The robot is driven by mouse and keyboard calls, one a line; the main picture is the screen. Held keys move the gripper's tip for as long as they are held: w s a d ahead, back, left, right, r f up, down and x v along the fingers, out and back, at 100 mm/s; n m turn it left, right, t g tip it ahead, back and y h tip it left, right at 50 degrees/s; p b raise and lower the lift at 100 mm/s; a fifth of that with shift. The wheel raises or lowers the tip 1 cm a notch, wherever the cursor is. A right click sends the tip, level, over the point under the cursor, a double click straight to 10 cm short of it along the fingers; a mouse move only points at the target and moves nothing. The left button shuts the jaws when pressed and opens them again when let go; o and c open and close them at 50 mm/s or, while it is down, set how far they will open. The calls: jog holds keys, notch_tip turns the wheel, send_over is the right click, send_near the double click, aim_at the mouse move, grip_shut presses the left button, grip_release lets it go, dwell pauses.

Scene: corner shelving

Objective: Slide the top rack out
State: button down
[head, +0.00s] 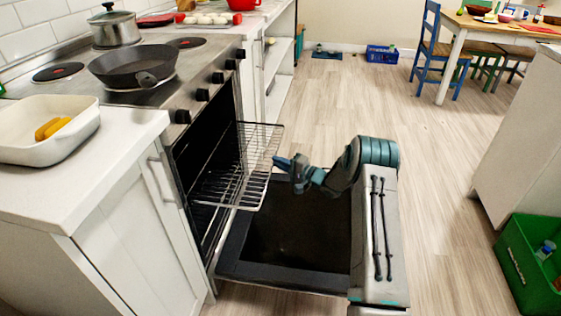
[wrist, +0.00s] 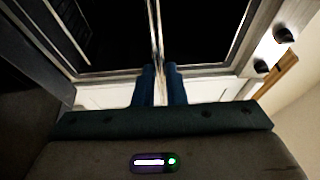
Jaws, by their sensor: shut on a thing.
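The top rack (head: 258,150) is a silver wire rack that sticks partly out of the open oven (head: 215,115), level above the lowered door. My gripper (head: 281,163) is at the rack's outer front edge, on its right side in the head view, and is shut on it. In the wrist view, my two blue fingers (wrist: 160,70) close around a thin metal bar of the rack (wrist: 157,30). The rack's back part is inside the dark oven and hard to make out.
The oven door (head: 290,280) is folded down below the rack and my arm. A pan (head: 130,62) and a pot (head: 114,30) stand on the stove. A white dish (head: 35,150) is on the left counter. A green crate (head: 520,270) stands right. The floor between is clear.

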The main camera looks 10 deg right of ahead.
jog(key=c, duration=1.5)
grip_release()
jog(key=shift+d, duration=0.1)
jog(key=p+v, duration=0.3)
jog(key=v, duration=1.1)
jog(key=shift+r, duration=0.1)
